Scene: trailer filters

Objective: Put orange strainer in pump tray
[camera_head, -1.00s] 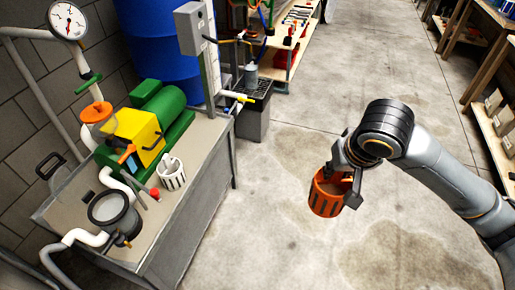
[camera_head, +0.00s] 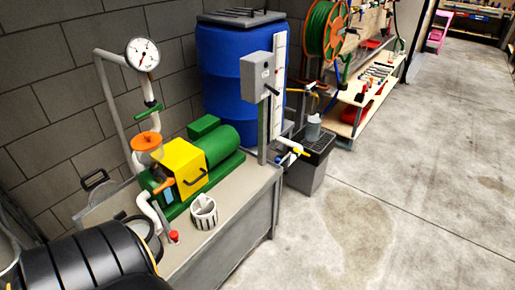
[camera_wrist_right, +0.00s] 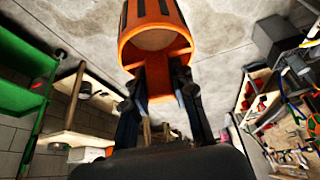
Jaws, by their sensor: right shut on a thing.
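The orange strainer (camera_wrist_right: 158,40) is a slotted cup in the right wrist view, at the top middle. My right gripper (camera_wrist_right: 160,85) is shut on it, with one finger on each side of its orange tab. The strainer and right gripper are out of the head view. The pump tray (camera_head: 233,223) is the grey top around the green and yellow pump (camera_head: 190,167) at the left of the head view. A white slotted strainer (camera_head: 204,212) stands on it in front of the pump. My left gripper is not in view.
A dark arm link of mine hides the tray's near left part. A clear-lidded pot (camera_head: 140,228) is partly hidden behind it. A blue barrel (camera_head: 232,75) and grey bin (camera_head: 308,172) stand behind. The concrete floor (camera_head: 400,200) at right is open.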

